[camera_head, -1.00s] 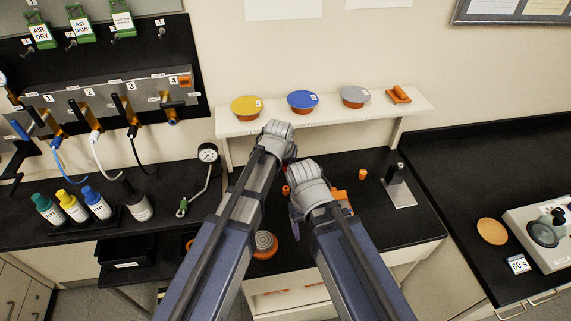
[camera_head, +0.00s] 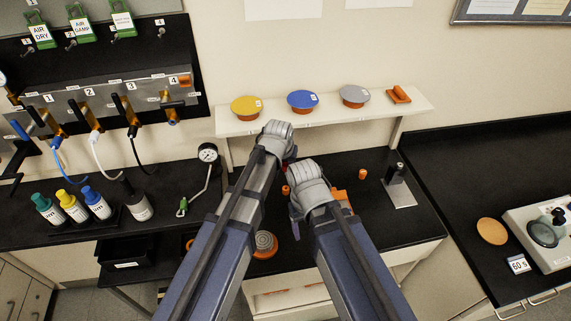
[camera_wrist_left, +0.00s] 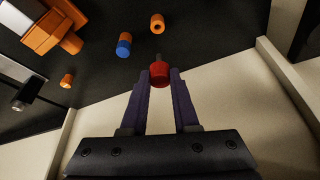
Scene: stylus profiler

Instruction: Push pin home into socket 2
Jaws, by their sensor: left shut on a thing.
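In the left wrist view my left gripper (camera_wrist_left: 159,75) is shut on a red cylindrical piece (camera_wrist_left: 160,76) with a thin dark tip pointing away; I take it for the pin. In the head view my left gripper (camera_head: 289,160) is mostly hidden by its own wrist, above the bench just in front of the shelf. My right gripper (camera_head: 297,222) is lower and to the right, its fingers mostly hidden by its wrist. An orange block (camera_head: 342,197) shows partly behind the right wrist, and in the wrist view (camera_wrist_left: 45,38) at upper left. I cannot tell which thing is socket 2.
Small orange cylinders stand on the black bench (camera_head: 362,174), one with a blue band (camera_wrist_left: 124,45). A shelf (camera_head: 225,123) holds yellow, blue and grey discs. A metal stand (camera_head: 400,190) is at right. Bottles (camera_head: 75,207) and a gauge (camera_head: 208,153) are at left.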

